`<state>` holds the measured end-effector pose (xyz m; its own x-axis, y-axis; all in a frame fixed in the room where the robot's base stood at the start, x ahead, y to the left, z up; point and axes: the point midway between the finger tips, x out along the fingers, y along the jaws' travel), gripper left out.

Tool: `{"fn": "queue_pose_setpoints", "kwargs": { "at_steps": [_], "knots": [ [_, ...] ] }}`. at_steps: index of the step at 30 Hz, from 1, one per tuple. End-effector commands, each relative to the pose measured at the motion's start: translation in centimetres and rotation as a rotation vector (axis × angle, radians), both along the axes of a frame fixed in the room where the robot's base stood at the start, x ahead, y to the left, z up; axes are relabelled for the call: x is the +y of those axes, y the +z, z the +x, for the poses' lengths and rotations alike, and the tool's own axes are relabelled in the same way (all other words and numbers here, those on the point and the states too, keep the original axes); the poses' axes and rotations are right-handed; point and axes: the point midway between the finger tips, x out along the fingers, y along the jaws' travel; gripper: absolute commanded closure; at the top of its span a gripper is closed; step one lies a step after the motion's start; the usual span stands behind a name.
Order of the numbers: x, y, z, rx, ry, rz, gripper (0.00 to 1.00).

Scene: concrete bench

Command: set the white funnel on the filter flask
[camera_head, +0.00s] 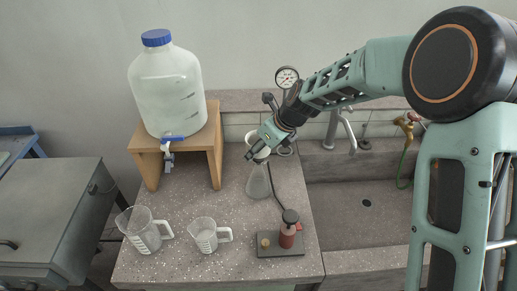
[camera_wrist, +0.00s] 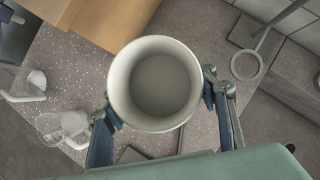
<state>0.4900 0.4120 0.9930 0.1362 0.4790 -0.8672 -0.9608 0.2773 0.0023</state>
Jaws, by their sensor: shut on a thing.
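The white funnel (camera_head: 263,154) is in my gripper (camera_head: 256,149), above the clear conical filter flask (camera_head: 258,184) on the bench. In the wrist view the funnel (camera_wrist: 112,82) shows from above with its wide mouth open and empty, and my gripper (camera_wrist: 163,100) has a finger on either side of it. My gripper is shut on the funnel. The funnel's lower end and the flask's mouth are hard to make out in the head view, so I cannot tell whether they touch. In the wrist view the funnel hides the flask.
A hand pump (camera_head: 288,232) on a dark plate stands in front, with a dark hose near the flask. Two clear jugs (camera_head: 143,230) (camera_head: 206,236) stand at front left. A large bottle (camera_head: 166,90) on a wooden stand (camera_head: 215,143) is at left. A sink (camera_head: 340,205) lies right.

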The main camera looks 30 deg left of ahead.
Motion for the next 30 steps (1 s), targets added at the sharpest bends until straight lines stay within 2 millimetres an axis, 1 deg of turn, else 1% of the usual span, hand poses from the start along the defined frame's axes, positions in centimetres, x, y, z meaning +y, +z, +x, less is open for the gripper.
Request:
{"fn": "queue_pose_setpoints", "kwargs": {
  "at_steps": [9,10,15,16,25,28,30],
  "knots": [
    [0.0,-0.1,0.0,0.000,0.000,0.001,0.74],
    [0.0,-0.1,0.0,0.000,0.000,0.001,0.46],
    [0.0,-0.1,0.0,0.000,0.000,0.001,0.28],
    [0.0,-0.1,0.0,0.000,0.000,0.001,0.27],
    [-0.1,0.0,0.0,0.000,0.000,0.000,0.27],
    [-0.4,0.6,0.0,-0.002,-0.001,0.000,0.27],
    [-0.8,1.5,-0.2,-0.002,-0.002,0.000,0.27]
  ]
}}
